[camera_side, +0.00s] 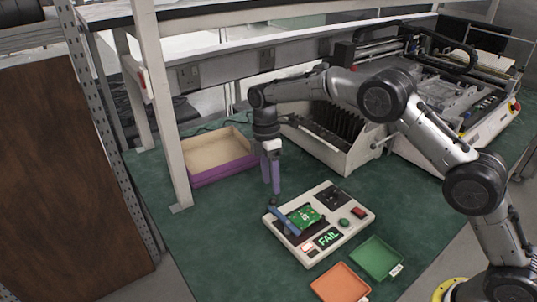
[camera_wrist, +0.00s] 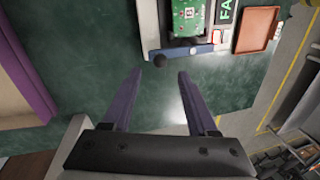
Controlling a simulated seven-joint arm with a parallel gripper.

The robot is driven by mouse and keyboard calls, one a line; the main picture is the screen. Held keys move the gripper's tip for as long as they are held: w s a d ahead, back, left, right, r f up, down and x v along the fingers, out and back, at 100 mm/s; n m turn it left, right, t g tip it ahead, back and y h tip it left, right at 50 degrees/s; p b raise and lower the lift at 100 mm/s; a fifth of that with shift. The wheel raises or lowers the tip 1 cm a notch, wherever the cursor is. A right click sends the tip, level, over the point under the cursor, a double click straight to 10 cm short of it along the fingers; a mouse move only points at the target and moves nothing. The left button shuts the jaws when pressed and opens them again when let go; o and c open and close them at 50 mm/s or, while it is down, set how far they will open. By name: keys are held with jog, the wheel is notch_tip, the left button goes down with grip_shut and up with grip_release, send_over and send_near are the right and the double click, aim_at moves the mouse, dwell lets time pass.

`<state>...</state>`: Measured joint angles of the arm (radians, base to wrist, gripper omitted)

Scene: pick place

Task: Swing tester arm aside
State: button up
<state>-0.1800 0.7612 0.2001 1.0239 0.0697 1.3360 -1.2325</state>
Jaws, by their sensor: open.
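The white tester (camera_side: 345,231) stands on the green bench mat with a lit "FAIL" display (camera_side: 328,238). A green circuit board (camera_side: 303,216) lies in it. The blue tester arm (camera_side: 286,222) runs along the board's left edge in the side view. In the wrist view, the blue arm (camera_wrist: 187,50) lies below the board (camera_wrist: 190,18), with a dark round knob (camera_wrist: 160,60) at its left end. My gripper (camera_side: 270,190) is open, with purple fingers pointing down above the knob end. In the wrist view, the knob shows just past the gap between my fingertips (camera_wrist: 158,74); contact cannot be told.
An orange tray (camera_side: 340,285) and a green tray (camera_side: 377,259) lie in front of the tester. A purple-sided box (camera_side: 222,171) stands behind left, near a white bench post (camera_side: 168,120). A slotted rack (camera_side: 330,140) stands behind. The mat left of the tester is clear.

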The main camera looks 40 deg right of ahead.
notch_tip(320, 180, up, 9)
jog(key=w, duration=0.1)
jog(key=shift+w+d+f, duration=0.15)
jog(key=shift+w+f, duration=0.05)
jog(key=shift+w, duration=0.1)
jog(key=s+d+r+m+t, duration=0.15)
jog(key=s+r, duration=0.25)
jog(key=r, duration=0.5)
jog(key=s+d+r+t, duration=0.2)
jog(key=s+d+r, duration=0.15)
jog(key=r, duration=0.45)
jog(key=s+d+r+m, duration=0.2)
jog(key=s+r, duration=0.3)
jog(key=s, duration=0.5)
jog(key=s+d+f+m+t, duration=0.1)
jog(key=s+m+t, duration=0.1)
jog(key=s, duration=0.4)
jog(key=s+d+f+m+t, duration=0.1)
jog(key=s+d+f+m, duration=0.1)
jog(key=s, duration=0.4)
jog(key=s+f+m+t, duration=0.1)
jog(key=s+f+m, duration=0.7)
jog(key=f, duration=0.3)
jog(key=shift+d+f, duration=0.15)
jog(key=shift+d, duration=0.2)
